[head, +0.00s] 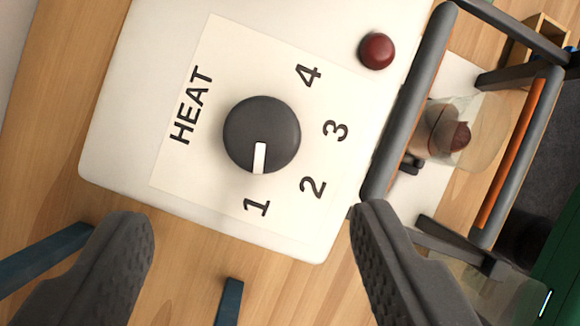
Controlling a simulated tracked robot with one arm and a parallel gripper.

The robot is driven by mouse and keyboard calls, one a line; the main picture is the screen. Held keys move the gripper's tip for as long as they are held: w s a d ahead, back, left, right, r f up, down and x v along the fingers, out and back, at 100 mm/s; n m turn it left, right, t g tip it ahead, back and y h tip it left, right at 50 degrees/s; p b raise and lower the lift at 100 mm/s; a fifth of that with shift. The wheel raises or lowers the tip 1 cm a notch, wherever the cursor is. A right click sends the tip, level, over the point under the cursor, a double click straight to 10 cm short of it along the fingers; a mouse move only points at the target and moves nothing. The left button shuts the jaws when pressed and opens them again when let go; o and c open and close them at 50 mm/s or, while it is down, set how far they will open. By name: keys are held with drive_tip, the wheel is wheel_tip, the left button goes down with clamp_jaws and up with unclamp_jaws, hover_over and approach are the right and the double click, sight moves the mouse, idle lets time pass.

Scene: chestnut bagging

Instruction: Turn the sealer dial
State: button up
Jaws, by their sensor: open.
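The sealer dial (262,130) is a round dark grey knob with a white pointer mark. It sits on a white panel labelled HEAT, with the numbers 1 to 4 around it. The white mark points toward the bottom of the picture, at the number 1. The dial is on the sealer's white body (120,150). My gripper (255,225) is open, its two dark textured fingers at the lower left and lower right. The fingers are apart from the dial, which lies between and above them in the picture. Nothing is between the fingertips.
A dark red round knob or light (377,51) sits on the sealer's upper right. Grey bars, one with an orange strip (512,150), stand at the right. A clear bag (470,130) with a brown chestnut shows behind them. Blue strips (230,302) lie on the wooden table (185,250).

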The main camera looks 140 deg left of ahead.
sight(261, 147)
drive_tip(key=shift+d+f, duration=0.2)
drive_tip(key=shift+f, duration=0.5)
drive_tip(key=x, duration=0.6)
drive_tip(key=shift+f, duration=0.2)
drive_tip(key=c, duration=1)
drive_tip(key=shift+a, duration=0.15)
drive_tip(key=shift+r, duration=0.1)
